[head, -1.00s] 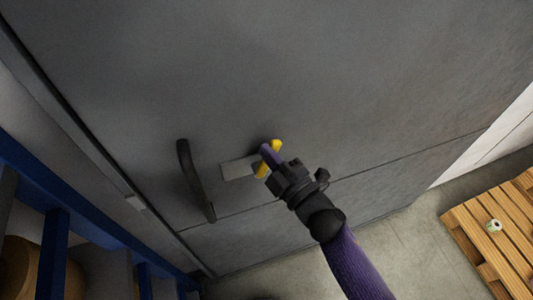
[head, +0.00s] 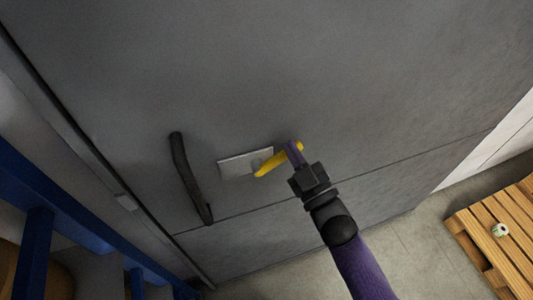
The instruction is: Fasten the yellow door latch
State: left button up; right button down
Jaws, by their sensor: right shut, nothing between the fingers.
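The yellow door latch (head: 270,165) is a short bar on a pale metal plate (head: 234,166) on the grey door (head: 330,90). The bar is tilted, with its lower left end near the plate and its upper right end by my gripper. My right gripper (head: 291,147) is shut and empty, with its purple fingers at the right end of the latch. The fingers hide part of that end, and I cannot tell whether they touch it. My left gripper is out of view.
A dark door handle (head: 190,178) stands out left of the latch plate. Blue shelving (head: 60,205) is at the lower left. A wooden pallet (head: 490,222) with a small roll (head: 500,230) on it lies at the right. Floor between is clear.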

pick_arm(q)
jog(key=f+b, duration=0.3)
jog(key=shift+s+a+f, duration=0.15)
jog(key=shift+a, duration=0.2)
pick_arm(e)
jog(key=f+m+h, duration=0.1)
jog(key=m, duration=0.2)
jog(key=d+f+m+t+h, duration=0.1)
jog(key=m, duration=0.1)
jog(key=d+f+m+t+h, duration=0.1)
jog(key=f+m, duration=0.1)
jog(key=m, duration=0.1)
jog(key=shift+w+f+m+h, duration=0.1)
jog(key=shift+w+m+h, duration=0.2)
jog(key=shift+w, duration=0.05)
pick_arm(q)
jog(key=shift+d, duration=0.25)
